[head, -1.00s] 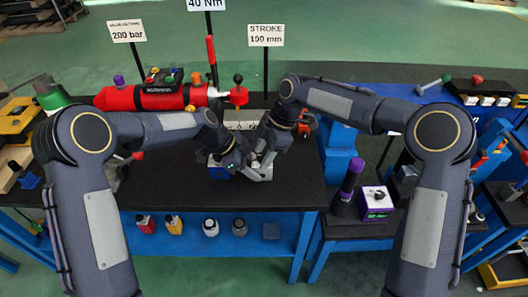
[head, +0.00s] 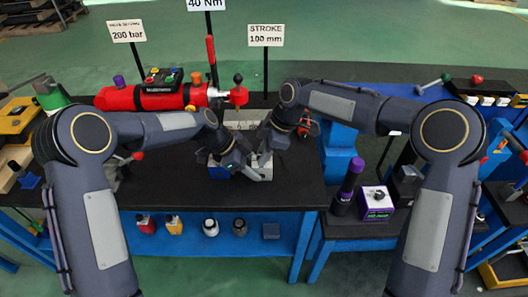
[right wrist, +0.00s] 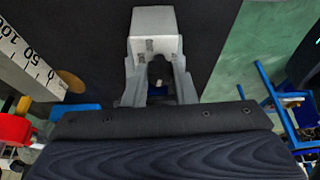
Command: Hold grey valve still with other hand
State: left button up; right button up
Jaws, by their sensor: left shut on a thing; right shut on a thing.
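The grey valve (right wrist: 155,22) is a light grey block at the top of the right wrist view. In the head view it is mostly hidden under both grippers. My right gripper (right wrist: 158,88) is shut at the near end of the block, with a small dark part between its fingers. In the head view, my right gripper (head: 262,157) comes down from the right and my left gripper (head: 246,171) from the left, close together. The left gripper is shut at the block; its exact contact is hidden. A blue-and-white piece (head: 217,171) shows beside it.
A red cylinder (head: 150,97) lies along the bench's back edge. A white ruler (head: 242,116) lies behind the grippers. The black bench top (head: 170,190) is clear in front. A purple box (head: 376,203) and dark bottle (head: 347,187) stand on the right-hand table.

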jog(key=m+t, duration=0.1)
jog(key=m, duration=0.1)
jog(key=m+t, duration=0.1)
jog(key=m, duration=0.2)
jog(key=shift+s, duration=0.2)
jog(key=m+t, duration=0.1)
jog(key=m, duration=0.2)
jog(key=m+h, duration=0.1)
jog(key=m, duration=0.2)
jog(key=shift+s+a+t+h, duration=0.1)
jog(key=shift+a+t+h, duration=0.05)
jog(key=shift+t+h, duration=0.2)
jog(key=o, duration=1)
jog(key=v, duration=1.2)
